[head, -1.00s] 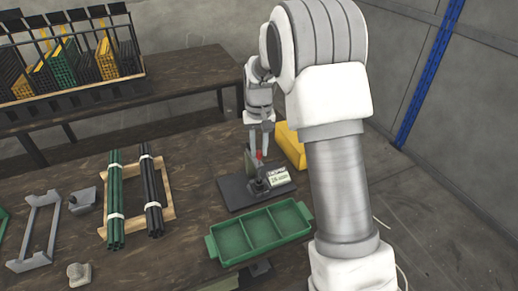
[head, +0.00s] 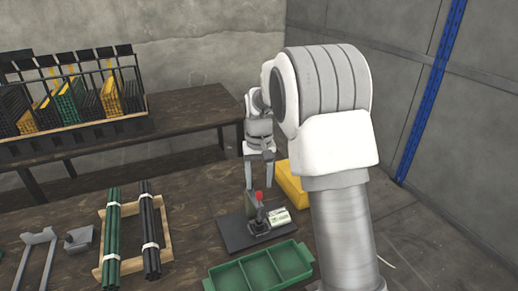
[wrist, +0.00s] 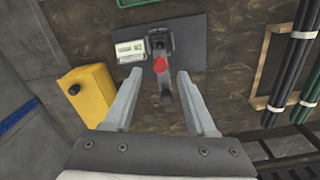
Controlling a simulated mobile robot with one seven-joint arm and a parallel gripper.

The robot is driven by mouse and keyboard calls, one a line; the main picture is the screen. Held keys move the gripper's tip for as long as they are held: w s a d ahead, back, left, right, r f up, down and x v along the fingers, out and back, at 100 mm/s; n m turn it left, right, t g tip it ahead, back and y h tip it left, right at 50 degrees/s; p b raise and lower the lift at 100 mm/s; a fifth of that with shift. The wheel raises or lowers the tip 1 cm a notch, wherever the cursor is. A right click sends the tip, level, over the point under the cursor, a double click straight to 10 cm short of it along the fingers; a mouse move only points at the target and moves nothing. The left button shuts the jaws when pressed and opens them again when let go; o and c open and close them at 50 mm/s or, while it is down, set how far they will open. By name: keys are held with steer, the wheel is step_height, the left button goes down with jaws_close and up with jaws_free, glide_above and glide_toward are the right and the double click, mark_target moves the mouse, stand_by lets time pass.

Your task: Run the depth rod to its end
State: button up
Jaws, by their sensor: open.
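The small press (head: 256,220) stands on a dark base plate (head: 231,236) on the brown workbench. A red knob (head: 258,196) tops an upright part of it, and a pale display block (head: 279,217) sits beside it. I cannot tell for sure which part is the depth rod. My gripper (head: 260,187) is open and points down just above the red knob. In the wrist view the red knob (wrist: 160,65) shows between the spread fingers of my gripper (wrist: 160,75), with gaps at both sides and nothing held. The display block (wrist: 130,51) is left of it there.
A green divided tray (head: 228,277) lies in front of the press. A yellow box (head: 292,187) stands behind it to the right. Green rods (head: 112,235) and black rods (head: 150,230) lie on a wooden rack at left.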

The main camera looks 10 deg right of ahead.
mark_target(259, 193)
step_height(259, 193, up, 15)
steer(key=p, duration=0.1)
steer(key=shift+f+p, duration=0.15)
steer(key=shift+p, duration=0.25)
steer(key=s+r+t, duration=0.1)
steer(key=s+r, duration=0.3)
steer(key=s, duration=0.4)
steer(key=s+r+t, duration=0.2)
steer(key=s+r, duration=0.1)
steer(key=s, duration=0.4)
steer(key=s+f+t+p, duration=0.1)
steer(key=s+f, duration=0.3)
steer(key=s, duration=1)
steer(key=shift+s+d+n+t, duration=0.3)
steer(key=shift+s+n+t, duration=0.1)
steer(key=shift+t, duration=0.4)
